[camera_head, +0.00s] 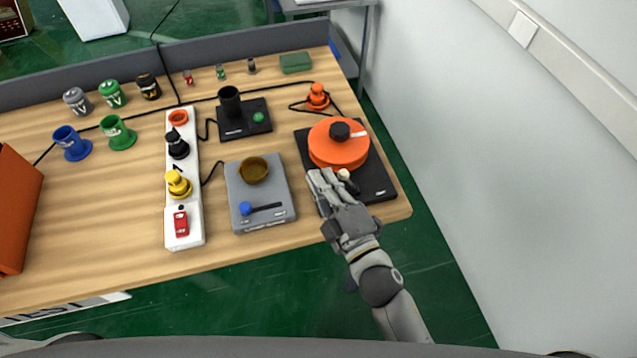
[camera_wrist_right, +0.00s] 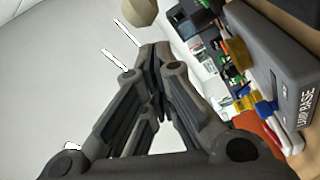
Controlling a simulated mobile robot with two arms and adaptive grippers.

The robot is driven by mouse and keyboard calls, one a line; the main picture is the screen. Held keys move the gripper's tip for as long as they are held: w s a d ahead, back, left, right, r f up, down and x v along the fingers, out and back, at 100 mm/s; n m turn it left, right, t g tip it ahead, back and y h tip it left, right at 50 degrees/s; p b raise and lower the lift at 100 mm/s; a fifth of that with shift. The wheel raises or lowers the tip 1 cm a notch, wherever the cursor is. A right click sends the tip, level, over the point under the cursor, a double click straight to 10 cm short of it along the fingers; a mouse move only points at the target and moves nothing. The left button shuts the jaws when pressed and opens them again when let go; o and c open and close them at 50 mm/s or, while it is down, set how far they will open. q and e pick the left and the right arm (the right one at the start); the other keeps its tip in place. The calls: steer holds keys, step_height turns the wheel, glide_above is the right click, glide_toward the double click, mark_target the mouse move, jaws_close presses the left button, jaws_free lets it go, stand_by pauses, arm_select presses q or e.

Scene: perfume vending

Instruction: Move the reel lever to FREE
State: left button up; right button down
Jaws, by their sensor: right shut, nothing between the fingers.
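The reel is an orange disc (camera_head: 335,152) with a black hub, lying on a black base (camera_head: 376,186) at the right end of the table. A small cream knob (camera_head: 344,174), which looks like the lever's end, stands at the reel's front edge. It also shows at the top of the right wrist view (camera_wrist_right: 138,10). My right gripper (camera_head: 321,178) is shut and empty over the front left of the base, just left of the knob; I cannot tell whether they touch. No FREE marking is readable. My left gripper is not in view.
A grey box (camera_head: 262,217) with a brown bowl and a blue-ended lever stands left of my right gripper. An orange plug-like piece (camera_head: 317,97) with a cable stands behind the reel. A white strip (camera_head: 186,222) with several pieces lies further left. The wall is right of the table.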

steer(key=shift+d+f, duration=0.25)
steer(key=shift+d, duration=0.6)
steer(key=shift+w+a, duration=0.1)
steer(key=shift+d+r+m, duration=0.2)
steer(key=shift+d+m, duration=0.05)
steer(key=shift+m, duration=0.15)
